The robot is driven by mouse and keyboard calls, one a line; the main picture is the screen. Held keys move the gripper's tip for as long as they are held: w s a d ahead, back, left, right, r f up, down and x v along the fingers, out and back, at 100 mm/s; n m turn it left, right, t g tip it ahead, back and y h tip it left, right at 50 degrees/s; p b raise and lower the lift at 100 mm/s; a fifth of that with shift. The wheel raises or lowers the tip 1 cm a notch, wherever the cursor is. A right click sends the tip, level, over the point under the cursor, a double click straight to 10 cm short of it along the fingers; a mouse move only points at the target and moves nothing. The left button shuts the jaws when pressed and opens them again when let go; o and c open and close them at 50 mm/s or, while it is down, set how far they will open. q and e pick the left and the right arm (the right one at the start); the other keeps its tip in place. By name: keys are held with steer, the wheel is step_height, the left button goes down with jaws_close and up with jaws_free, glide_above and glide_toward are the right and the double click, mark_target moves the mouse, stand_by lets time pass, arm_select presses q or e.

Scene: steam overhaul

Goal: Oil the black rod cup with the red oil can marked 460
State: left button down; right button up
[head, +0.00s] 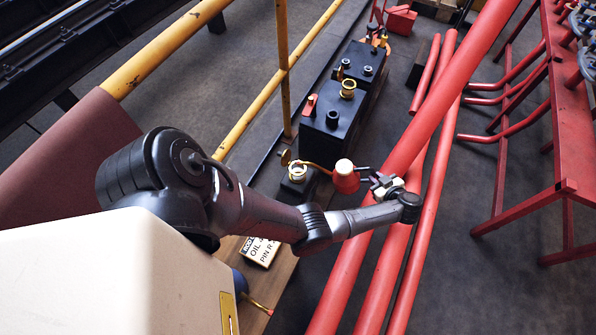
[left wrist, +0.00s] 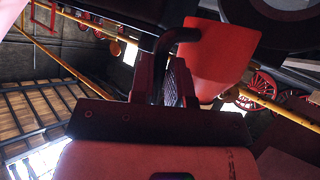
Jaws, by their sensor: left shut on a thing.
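My left gripper (head: 378,184) is shut on the dark handle of a red oil can (head: 345,178). In the left wrist view the handle and red body (left wrist: 217,57) of this can show close up; no marking is readable. The can is held above the floor near the red rails. Its thin brass spout (head: 313,165) points left, its tip at or above a pale-rimmed cup (head: 298,173) on a small black block. I cannot tell whether the tip touches the cup or whether oil flows. My right gripper is not in view.
A black block with a brass cup (head: 347,88) and dark caps stands behind. A yellow post (head: 283,70) rises beside it. Red rails (head: 440,95) run close by on the right. A lettered sign (head: 260,250) and a dark blue can with a brass spout (head: 258,305) are nearer.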

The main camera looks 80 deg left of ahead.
arm_select(q)
steer(key=shift+r, duration=0.3)
steer(key=shift+w+r+p, duration=0.1)
steer(key=shift+r+p, duration=0.1)
steer(key=shift+p, duration=0.4)
steer(key=shift+r+p, duration=0.45)
steer(key=shift+p, duration=0.15)
steer(key=shift+r+p, duration=0.25)
steer(key=shift+p, duration=0.1)
steer(key=shift+r+n+t+p, duration=0.3)
steer(key=shift+r+p, duration=0.15)
steer(key=shift+p, duration=0.2)
steer(key=shift+d+r+p, duration=0.1)
steer(key=shift+r+p, duration=0.15)
steer(key=shift+p, duration=0.1)
steer(key=shift+r, duration=0.2)
stand_by(0.6)
steer(key=shift+r+h+p, duration=0.25)
steer(key=shift+h+p, duration=0.05)
steer(key=shift+p, duration=0.35)
